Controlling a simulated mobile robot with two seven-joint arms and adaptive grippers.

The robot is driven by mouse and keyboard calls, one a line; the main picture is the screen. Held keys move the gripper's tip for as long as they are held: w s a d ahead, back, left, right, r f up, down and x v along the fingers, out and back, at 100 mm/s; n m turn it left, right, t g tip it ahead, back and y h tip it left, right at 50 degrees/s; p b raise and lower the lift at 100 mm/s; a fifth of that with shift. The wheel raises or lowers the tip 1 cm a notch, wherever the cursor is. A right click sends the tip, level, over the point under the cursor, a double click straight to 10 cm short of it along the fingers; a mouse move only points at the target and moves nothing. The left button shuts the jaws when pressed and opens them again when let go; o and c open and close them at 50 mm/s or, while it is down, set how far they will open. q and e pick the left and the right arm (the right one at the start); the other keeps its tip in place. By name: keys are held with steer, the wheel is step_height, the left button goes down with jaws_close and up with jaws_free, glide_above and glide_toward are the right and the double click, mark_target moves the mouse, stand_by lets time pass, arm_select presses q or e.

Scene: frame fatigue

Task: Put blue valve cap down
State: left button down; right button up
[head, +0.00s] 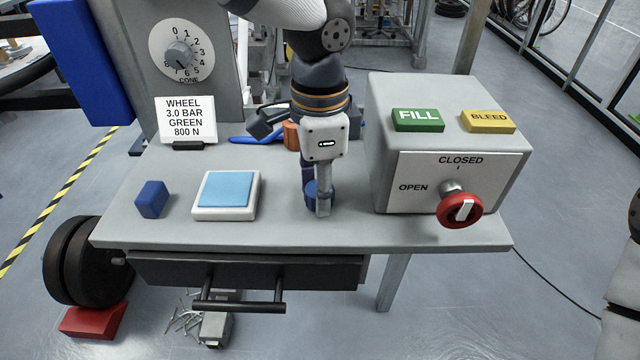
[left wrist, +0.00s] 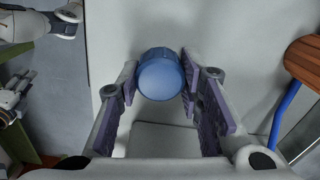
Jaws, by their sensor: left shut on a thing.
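The blue valve cap (head: 311,190) is a small, dark blue round piece, partly hidden by a finger in the head view. My left gripper (head: 318,203) points down over the front middle of the grey worktable (head: 280,232) and is shut on the cap. In the left wrist view the cap (left wrist: 160,76) shows its round blue face between the two fingertips (left wrist: 159,85). The cap is at or very near the table top; I cannot tell whether it touches.
A white pad with a light blue top (head: 226,193) and a blue block (head: 152,199) lie to the left. A grey box (head: 447,130) with FILL and BLEED buttons and a red knob (head: 460,209) stands right. A blue-handled tool (head: 257,140) lies behind. The table's front edge is close.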

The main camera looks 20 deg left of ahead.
arm_select(q)
steer(key=shift+f, duration=0.1)
steer(key=c, duration=1.1)
jaws_free()
step_height(320, 180, up, 12)
steer(key=shift+r, duration=0.2)
arm_select(e)
steer(key=shift+w+r, duration=0.3)
steer(key=shift+w, duration=0.05)
